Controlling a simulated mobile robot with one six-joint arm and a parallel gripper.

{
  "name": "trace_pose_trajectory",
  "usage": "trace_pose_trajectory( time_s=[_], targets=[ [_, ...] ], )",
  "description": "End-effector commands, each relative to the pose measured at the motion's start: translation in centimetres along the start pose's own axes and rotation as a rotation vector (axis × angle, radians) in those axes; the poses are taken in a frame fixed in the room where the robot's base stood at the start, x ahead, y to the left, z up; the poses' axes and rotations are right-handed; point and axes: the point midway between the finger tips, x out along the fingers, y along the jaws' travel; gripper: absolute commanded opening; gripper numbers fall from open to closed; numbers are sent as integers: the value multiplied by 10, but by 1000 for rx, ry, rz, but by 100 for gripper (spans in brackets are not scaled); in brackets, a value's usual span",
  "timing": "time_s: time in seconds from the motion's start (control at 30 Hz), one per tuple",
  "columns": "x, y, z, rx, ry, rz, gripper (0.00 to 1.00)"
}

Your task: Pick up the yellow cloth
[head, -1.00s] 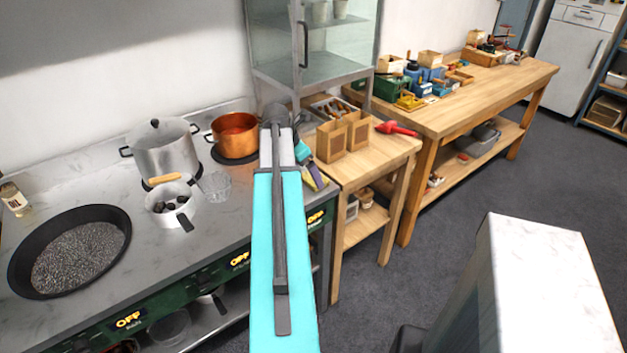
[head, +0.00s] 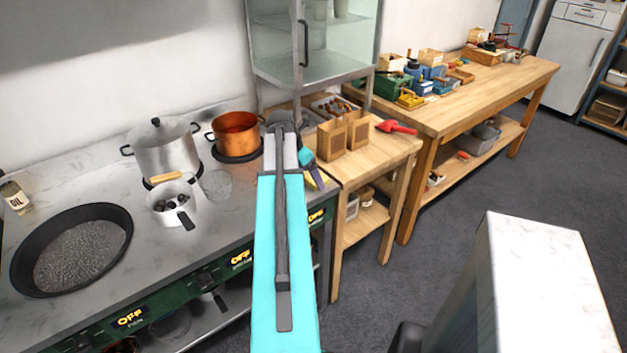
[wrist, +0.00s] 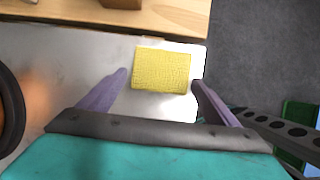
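The yellow cloth (wrist: 161,70) lies flat on the pale metal counter near its right-hand corner in the wrist view. My gripper (wrist: 160,80) is open, with one purple finger to the left of the cloth and the other near its right edge. Nothing is held between the fingers. Whether the fingertips touch the counter, I cannot tell. In the head view my arm hides most of the cloth and gripper.
A copper pot (head: 235,136) stands on the stove left of my arm. A steel pot (head: 165,150), a white saucepan (head: 172,202) and a wide black pan (head: 70,250) are further left. A wooden table (head: 375,162) with paper bags (head: 333,140) adjoins the counter.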

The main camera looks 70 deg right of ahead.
Motion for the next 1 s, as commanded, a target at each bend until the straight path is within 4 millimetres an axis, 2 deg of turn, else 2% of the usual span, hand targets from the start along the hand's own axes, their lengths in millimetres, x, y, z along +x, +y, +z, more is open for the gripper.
trace_pose_trajectory(
  time_s=[0.03, 0.17, 0.63, 1.0],
  targets=[
    [0, 0, 0, 0, 0, 0, 74],
    [0, 0, 0, 0, 0, 0, 52],
    [-4, 0, 2, 1, 0, 0, 52],
    [-27, 0, 12, 2, -1, 1, 52]
  ],
)
